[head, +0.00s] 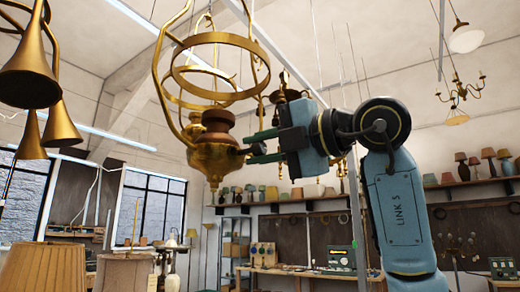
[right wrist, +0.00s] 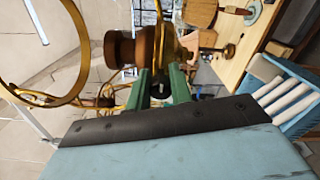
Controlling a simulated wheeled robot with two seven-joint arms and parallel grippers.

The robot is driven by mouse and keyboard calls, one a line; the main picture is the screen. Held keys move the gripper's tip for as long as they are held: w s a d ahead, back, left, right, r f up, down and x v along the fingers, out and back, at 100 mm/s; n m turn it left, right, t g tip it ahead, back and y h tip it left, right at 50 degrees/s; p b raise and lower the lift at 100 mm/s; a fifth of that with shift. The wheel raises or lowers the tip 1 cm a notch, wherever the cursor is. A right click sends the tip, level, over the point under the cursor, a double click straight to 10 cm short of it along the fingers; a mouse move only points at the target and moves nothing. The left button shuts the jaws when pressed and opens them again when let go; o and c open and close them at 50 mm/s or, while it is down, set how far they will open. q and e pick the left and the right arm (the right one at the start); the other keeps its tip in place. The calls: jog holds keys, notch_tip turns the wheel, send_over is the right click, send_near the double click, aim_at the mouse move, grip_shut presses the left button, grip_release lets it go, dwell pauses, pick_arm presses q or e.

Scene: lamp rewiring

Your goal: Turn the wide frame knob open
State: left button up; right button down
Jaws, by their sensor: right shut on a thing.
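A brass hanging lamp (head: 212,155) with a wide round frame (head: 215,68) of hoops and curved arms hangs at upper centre in the head view. Its bulging body also shows in the right wrist view (right wrist: 150,46). A small dark knob (head: 240,153) sticks out of the right side of the body. My right gripper (head: 256,147) reaches in from the right with green fingers. It is shut on the knob, which shows dark between the fingertips in the right wrist view (right wrist: 160,91). The fingers partly hide the knob, so its turn angle cannot be told. My left gripper is not in view.
Brass horn-shaped shades (head: 30,75) hang at the left. Lampshades (head: 45,268) stand at lower left. Shelves of small shades (head: 480,178) and a workbench (head: 300,272) line the back wall. The air around the lamp's lower end looks clear.

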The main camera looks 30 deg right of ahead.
jog(key=c, duration=1.3)
grip_release()
jog(key=shift+o, duration=0.2)
jog(key=b+v, duration=0.2)
jog(key=v, duration=1.1)
jog(key=shift+s, duration=0.2)
